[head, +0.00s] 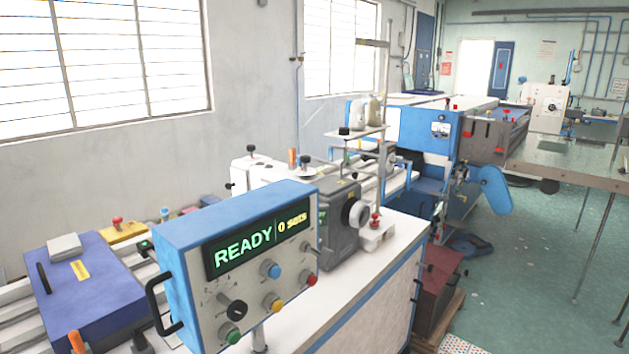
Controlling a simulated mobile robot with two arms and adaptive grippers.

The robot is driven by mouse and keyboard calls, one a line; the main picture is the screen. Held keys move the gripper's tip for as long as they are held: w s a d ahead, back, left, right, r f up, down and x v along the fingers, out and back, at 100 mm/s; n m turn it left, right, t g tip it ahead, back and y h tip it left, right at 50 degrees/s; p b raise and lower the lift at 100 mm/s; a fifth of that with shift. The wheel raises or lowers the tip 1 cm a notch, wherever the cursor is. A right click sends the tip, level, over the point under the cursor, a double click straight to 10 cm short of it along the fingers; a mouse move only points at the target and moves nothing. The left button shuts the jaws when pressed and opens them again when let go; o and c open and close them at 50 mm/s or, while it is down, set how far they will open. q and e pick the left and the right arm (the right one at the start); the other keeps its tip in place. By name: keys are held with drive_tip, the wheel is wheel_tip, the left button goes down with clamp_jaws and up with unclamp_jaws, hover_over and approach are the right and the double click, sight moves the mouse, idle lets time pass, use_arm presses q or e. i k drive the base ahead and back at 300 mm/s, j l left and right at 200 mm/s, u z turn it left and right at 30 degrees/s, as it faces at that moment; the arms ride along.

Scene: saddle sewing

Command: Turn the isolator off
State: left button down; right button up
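No part is clearly labelled as the isolator, and I cannot tell which switch it is. A blue-framed control box (180,232) stands in the foreground, its display (243,243) lit green and yellow with "READY" and "0 SETS". Its face carries a black rotary knob (236,310) and blue (270,269), yellow (272,303), green (232,336) and red (309,278) buttons. A small white box with a red knob (375,221) sits on the bench behind it, right of the grey machine head. Neither of my grippers is in view.
The white bench (345,300) carries the grey machine head (340,215) with a pale handwheel. A purple-blue machine cover (90,290) lies at left. A dark red box (437,285) stands on the floor right of the bench. Green floor (530,270) is open at right, beside a table.

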sight(117, 221)
drive_tip(key=u, duration=0.75)
drive_tip(key=j+u, duration=0.7)
drive_tip(key=i+j+u, duration=0.2)
drive_tip(key=j+u, duration=0.15)
drive_tip(key=i+j+u, duration=0.15)
drive_tip(key=j+u, duration=0.2)
drive_tip(key=i+j+u, duration=0.65)
drive_tip(key=i, duration=0.4)
drive_tip(key=i+z, duration=0.25)
drive_tip(key=i, duration=0.25)
drive_tip(key=i+z, duration=0.25)
drive_tip(key=i, duration=0.2)
drive_tip(key=i+j+z, duration=0.25)
drive_tip(key=i, duration=0.25)
drive_tip(key=i+l+z, duration=0.1)
drive_tip(key=i+z, duration=0.15)
drive_tip(key=i, duration=0.4)
drive_tip(key=i+z, duration=0.3)
drive_tip(key=i, duration=0.35)
drive_tip(key=i+j+z, duration=0.25)
drive_tip(key=i, duration=0.35)
drive_tip(key=i+l+z, duration=0.2)
drive_tip(key=i+z, duration=0.85)
drive_tip(key=z, duration=0.15)
drive_tip(key=i+j+z, duration=0.1)
drive_tip(key=i+z, duration=0.35)
drive_tip(key=i+j+z, duration=0.2)
drive_tip(key=z, duration=0.2)
